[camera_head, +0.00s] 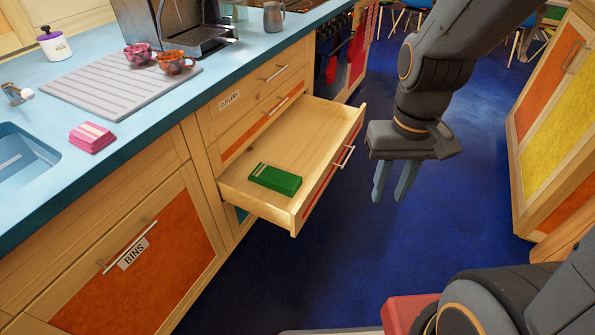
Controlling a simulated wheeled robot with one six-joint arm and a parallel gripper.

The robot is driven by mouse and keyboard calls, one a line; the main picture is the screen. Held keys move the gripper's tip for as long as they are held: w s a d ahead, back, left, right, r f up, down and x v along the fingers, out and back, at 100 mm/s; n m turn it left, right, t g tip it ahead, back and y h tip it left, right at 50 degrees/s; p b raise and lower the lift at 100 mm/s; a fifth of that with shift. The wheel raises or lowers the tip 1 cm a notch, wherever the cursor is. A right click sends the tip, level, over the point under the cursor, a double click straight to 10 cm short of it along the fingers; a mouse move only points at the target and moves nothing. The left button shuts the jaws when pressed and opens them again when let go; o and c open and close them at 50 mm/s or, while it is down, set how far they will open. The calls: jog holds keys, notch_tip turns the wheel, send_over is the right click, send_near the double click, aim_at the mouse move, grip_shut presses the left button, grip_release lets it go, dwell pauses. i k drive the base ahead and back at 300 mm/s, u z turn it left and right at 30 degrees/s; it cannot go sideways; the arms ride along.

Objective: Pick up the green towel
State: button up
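The green towel (276,179) is folded into a small block with pale stripes at its left end. It lies in the open drawer (318,135), near the front left part of the drawer floor. Nothing covers it. My gripper (393,196) hangs to the right of the drawer, beyond its front panel, with its fingers pointing down. The two fingers are apart with nothing visible between them. The gripper is clear of the towel.
A folded pink cloth (91,137), a grey drying mat (121,86), two mugs and a coffee machine (178,25) stand on the blue counter. The drawer's front panel (328,172) rises between my gripper and the towel. The blue floor (455,215) is open on the right.

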aim_at(285, 183)
jog(key=z, duration=0.05)
jog(key=k, duration=0.5)
jog(key=u, duration=0.8)
jog(key=i, duration=0.9)
jog(key=u, duration=0.5)
jog(key=i, duration=0.45)
